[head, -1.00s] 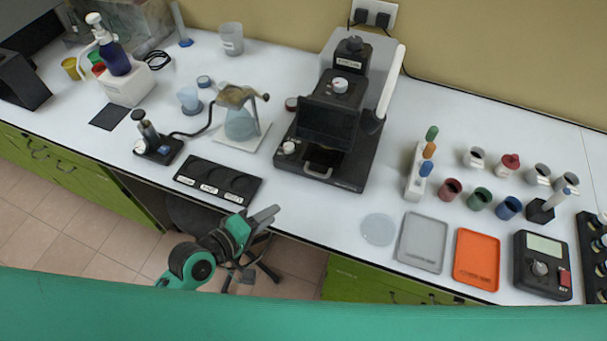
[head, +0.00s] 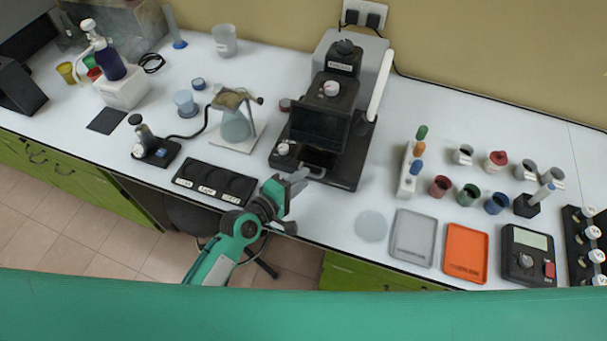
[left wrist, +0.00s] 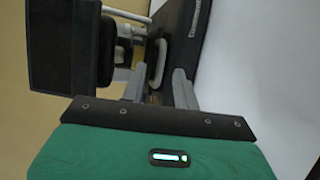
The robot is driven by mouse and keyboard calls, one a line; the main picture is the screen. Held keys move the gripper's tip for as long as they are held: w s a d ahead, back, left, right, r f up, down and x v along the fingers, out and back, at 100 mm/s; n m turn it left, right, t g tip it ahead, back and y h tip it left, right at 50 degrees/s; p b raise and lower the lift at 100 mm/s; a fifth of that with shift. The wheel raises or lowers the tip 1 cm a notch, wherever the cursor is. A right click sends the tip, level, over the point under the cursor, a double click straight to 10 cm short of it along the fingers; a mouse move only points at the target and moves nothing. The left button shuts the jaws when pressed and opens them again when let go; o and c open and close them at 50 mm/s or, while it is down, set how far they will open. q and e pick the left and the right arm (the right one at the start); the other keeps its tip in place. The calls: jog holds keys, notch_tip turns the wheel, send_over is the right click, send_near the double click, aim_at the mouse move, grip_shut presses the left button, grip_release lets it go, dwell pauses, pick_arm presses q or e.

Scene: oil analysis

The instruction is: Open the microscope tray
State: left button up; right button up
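The black microscope (head: 320,122) stands on the white bench with its screen toward the front. Its tray handle (head: 317,173) is a light bar low on the front, below the screen. My left gripper (head: 299,178) is at the bench's front edge, just left of and close to that handle. In the left wrist view the gripper's two grey fingers (left wrist: 158,88) are apart. The pale handle (left wrist: 156,60) shows between and just beyond their tips, and I cannot tell if they touch it. The tray itself is mostly hidden under the screen. My right gripper is not in view.
A black three-well holder (head: 215,182) lies left of the gripper. A stand with a flask (head: 235,128) is left of the microscope. A clear round dish (head: 371,226), a grey tray (head: 413,238) and an orange tray (head: 466,252) lie to the right.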

pick_arm(q)
jog(key=shift+x, duration=0.85)
jog(key=shift+s, duration=0.1)
jog(key=shift+c, duration=0.3)
grip_shut()
jog(key=s+a+p, duration=0.1)
jog(key=s+a, duration=0.3)
jog(key=s, duration=0.8)
jog(key=shift+s+p, duration=0.3)
jog(key=shift+s, duration=0.1)
jog(key=shift+a, duration=0.1)
jog(key=shift+o, duration=0.3)
grip_release()
jog(key=shift+w, duration=0.1)
